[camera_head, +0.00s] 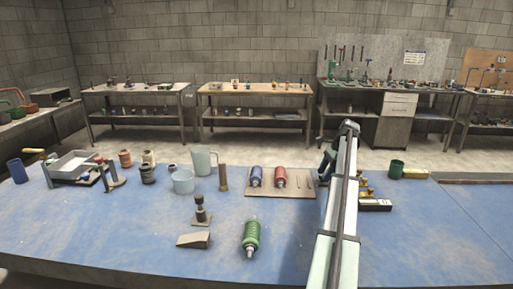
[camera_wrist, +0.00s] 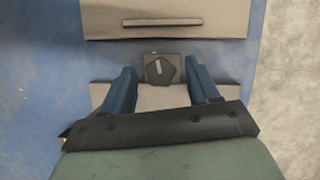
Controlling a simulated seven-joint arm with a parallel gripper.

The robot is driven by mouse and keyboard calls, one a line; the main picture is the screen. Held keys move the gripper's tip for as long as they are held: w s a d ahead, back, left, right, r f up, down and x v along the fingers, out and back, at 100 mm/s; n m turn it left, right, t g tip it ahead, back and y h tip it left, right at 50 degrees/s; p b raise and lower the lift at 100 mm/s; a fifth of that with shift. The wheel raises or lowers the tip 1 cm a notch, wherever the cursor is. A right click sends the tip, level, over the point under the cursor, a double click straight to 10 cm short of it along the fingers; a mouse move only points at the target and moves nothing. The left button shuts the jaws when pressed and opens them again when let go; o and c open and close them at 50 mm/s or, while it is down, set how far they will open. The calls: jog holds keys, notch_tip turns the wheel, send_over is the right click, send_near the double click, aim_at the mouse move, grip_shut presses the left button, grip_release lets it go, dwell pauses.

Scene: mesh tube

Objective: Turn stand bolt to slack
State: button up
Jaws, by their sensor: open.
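In the wrist view a dark, many-sided bolt head (camera_wrist: 152,72) with a pale mark across it sits on a small dark square block. A beige plate (camera_wrist: 160,98) shows just below the block, partly covered by my gripper. My gripper (camera_wrist: 162,74) is open, with one blue finger on each side of the bolt head and a visible gap to each. I cannot tell its height above the bolt. In the head view my gripper (camera_head: 323,181) points down just right of the beige tool board (camera_head: 256,193). My own arm hides the bolt there.
The tool board holds a blue tube (camera_head: 256,176) and a red tube (camera_head: 281,177). A slotted beige surface (camera_wrist: 220,22) lies close above the bolt in the wrist view. A green tube (camera_head: 250,238) lies near the front. The blue table (camera_head: 420,240) is clear at front right.

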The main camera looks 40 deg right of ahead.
jog(key=m, duration=0.2)
jog(key=shift+s+a+m+t+h, duration=0.2)
jog(key=shift+m+t+h, duration=0.1)
jog(key=shift+t+h, duration=0.1)
jog(key=d+v, duration=0.1)
jog(key=v, duration=1.3)
jog(key=w+d+m+t+h, duration=0.2)
jog(key=d+m+h, duration=0.2)
jog(key=d+h, duration=0.1)
jog(key=w+a+f+n, duration=0.1)
jog(key=w+a+n, duration=0.1)
jog(key=w+a, duration=1.1)
jog(key=w+a+f+n+t, duration=0.1)
jog(key=w+a+f+n, duration=0.1)
jog(key=w+a, duration=1.1)
jog(key=shift+w+a+f+y, duration=0.25)
jog(key=shift+w+a+y, duration=0.1)
jog(key=shift+a, duration=0.85)
